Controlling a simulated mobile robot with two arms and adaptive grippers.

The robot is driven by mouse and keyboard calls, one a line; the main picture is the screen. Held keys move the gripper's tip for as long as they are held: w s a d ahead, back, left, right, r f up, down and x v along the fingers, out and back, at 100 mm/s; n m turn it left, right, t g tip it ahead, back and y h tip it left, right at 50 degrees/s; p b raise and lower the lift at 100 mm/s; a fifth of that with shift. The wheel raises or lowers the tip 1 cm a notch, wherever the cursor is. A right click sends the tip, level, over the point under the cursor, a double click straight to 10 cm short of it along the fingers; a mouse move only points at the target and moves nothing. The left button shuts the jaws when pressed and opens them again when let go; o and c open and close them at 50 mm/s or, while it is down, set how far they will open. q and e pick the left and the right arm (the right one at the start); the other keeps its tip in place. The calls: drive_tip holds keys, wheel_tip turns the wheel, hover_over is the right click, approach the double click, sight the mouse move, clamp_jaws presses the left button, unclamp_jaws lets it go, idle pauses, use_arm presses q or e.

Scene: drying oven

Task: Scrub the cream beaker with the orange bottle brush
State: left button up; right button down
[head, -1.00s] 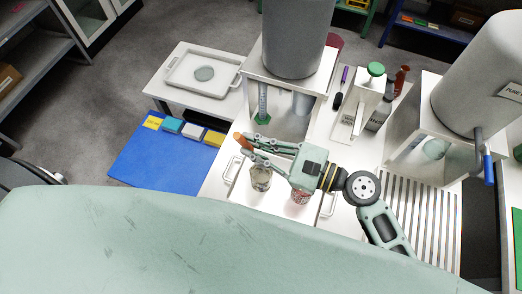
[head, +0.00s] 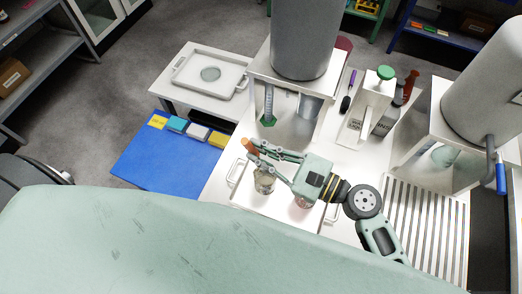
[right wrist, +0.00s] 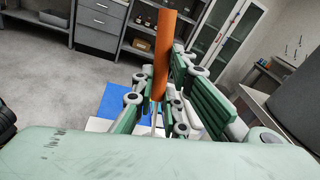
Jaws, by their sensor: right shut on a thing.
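My right gripper (head: 262,152) is shut on the orange bottle brush, with the orange handle (head: 249,146) showing at its fingertips. In the right wrist view the handle (right wrist: 163,60) stands nearly upright between the green finger pads, with a thin pale rod below it. A cream beaker (head: 263,183) stands on a white tray (head: 247,199), just below and slightly right of the handle in the head view. The brush's lower end is hidden, so I cannot tell whether it is inside the beaker. My left gripper is not in view.
A reddish patterned cup (head: 302,202) stands under my right gripper's body. A blue mat (head: 160,165) with sponges lies left. A drying rack (head: 425,225) is at right. A green-topped bottle (head: 386,73) and other bottles stand behind.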

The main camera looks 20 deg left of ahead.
wheel_tip(320, 180, down, 10)
drive_tip(key=b, duration=0.8)
drive_tip(key=shift+f+b, duration=0.75)
drive_tip(key=shift+f, duration=0.15)
idle(1.1)
drive_tip(key=shift+a, duration=0.1)
